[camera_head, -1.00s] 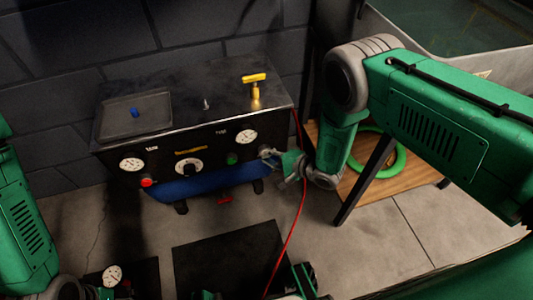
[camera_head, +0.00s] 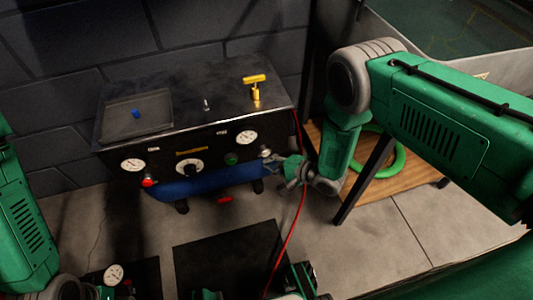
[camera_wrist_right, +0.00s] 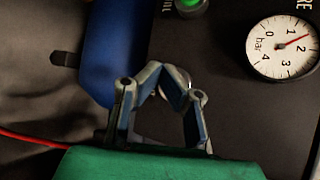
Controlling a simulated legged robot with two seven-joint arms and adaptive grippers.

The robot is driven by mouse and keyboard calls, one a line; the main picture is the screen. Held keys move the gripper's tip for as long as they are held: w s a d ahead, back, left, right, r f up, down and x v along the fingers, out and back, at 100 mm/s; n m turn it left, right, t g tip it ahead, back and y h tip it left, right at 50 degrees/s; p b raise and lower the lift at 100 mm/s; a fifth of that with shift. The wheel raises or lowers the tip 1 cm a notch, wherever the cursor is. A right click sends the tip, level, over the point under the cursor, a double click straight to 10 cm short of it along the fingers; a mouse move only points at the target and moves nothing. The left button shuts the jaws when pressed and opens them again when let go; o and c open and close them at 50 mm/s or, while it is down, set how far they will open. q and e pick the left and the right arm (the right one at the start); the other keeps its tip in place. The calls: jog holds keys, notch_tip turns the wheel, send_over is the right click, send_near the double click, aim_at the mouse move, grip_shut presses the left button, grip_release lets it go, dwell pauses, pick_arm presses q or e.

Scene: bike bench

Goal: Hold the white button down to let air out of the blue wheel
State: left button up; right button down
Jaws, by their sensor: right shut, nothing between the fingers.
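A small white button (camera_head: 266,153) sits at the right end of the black box's front panel, beside the right gauge. My right gripper (camera_head: 277,162) is just right of and below it. In the right wrist view the fingers (camera_wrist_right: 163,72) arch together, shut and empty. A pale round part (camera_wrist_right: 185,78), likely the button, is partly hidden behind the fingertips; I cannot tell whether they touch it. The right gauge (camera_head: 246,137) also shows in the wrist view (camera_wrist_right: 283,47), its red needle pointing up-right. I see no wheel that is clearly blue. The left gripper does not show clearly.
The panel also holds a green button (camera_head: 232,158), a dial (camera_head: 190,167), a red button (camera_head: 149,183) and a left gauge (camera_head: 133,164). A blue tank (camera_head: 205,184) lies below. A red hose (camera_head: 290,232) hangs at right. A green ring (camera_head: 392,165) lies on a wooden shelf.

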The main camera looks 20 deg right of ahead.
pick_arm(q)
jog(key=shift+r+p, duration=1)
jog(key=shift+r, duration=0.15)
pick_arm(e)
jog(key=shift+s+d, duration=0.1)
jog(key=shift+s, duration=2.35)
pick_arm(q)
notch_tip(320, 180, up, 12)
jog(key=p, duration=1.1)
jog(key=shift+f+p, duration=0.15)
jog(key=shift+p, duration=0.25)
pick_arm(e)
jog(key=s+d+r+n+g+h, duration=0.3)
jog(key=s+d+r+n, duration=0.1)
jog(key=s+r, duration=0.3)
jog(key=s+d+r+n+g+h, duration=0.2)
jog(key=s+d+r+n, duration=0.3)
jog(key=s, duration=0.5)
jog(key=s+d+r+n+g+h, duration=0.3)
jog(key=s+d+r+n+g, duration=0.1)
jog(key=s+r, duration=0.5)
jog(key=shift+d+r+n+h, duration=0.15)
jog(key=shift+d+n+h, duration=0.15)
jog(key=shift+d+n, duration=0.1)
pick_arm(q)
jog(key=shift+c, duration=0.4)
pick_arm(e)
jog(key=shift+d, duration=0.1)
